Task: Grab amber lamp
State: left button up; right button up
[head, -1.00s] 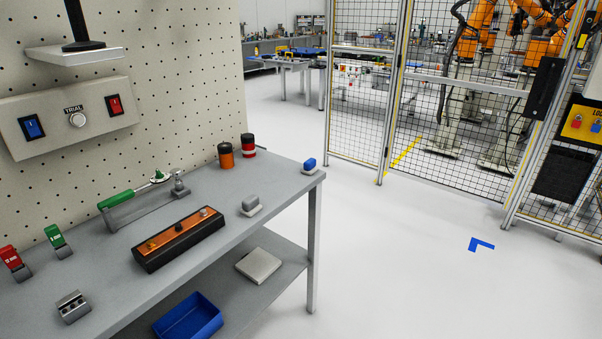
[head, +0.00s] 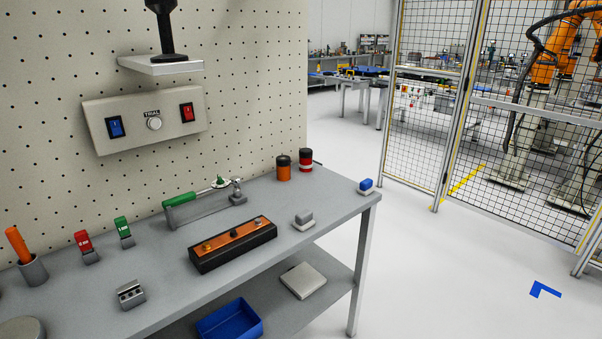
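An amber-orange cylinder with a black cap (head: 283,169), which looks like the amber lamp, stands upright near the back right of the grey workbench (head: 330,200), close to the pegboard. A red cylinder with a black top and a pale band (head: 306,160) stands just right of it, with a small gap. Neither of my grippers is in the head view.
In front are a black block with an orange top (head: 233,244), a green-handled clamp (head: 205,203), a grey part (head: 303,221) and a blue-topped part (head: 366,186). A switch panel (head: 146,122) is on the pegboard.

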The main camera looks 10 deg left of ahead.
aim_at(283, 161)
jog(key=i+l, duration=0.3)
jog(key=l, duration=0.15)
jog(key=i+l, duration=0.3)
jog(key=l, duration=0.15)
jog(key=i+l, duration=0.3)
jog(key=l, duration=0.15)
jog(key=i+l+u, duration=0.1)
jog(key=u, duration=1.1)
jog(key=l, duration=0.1)
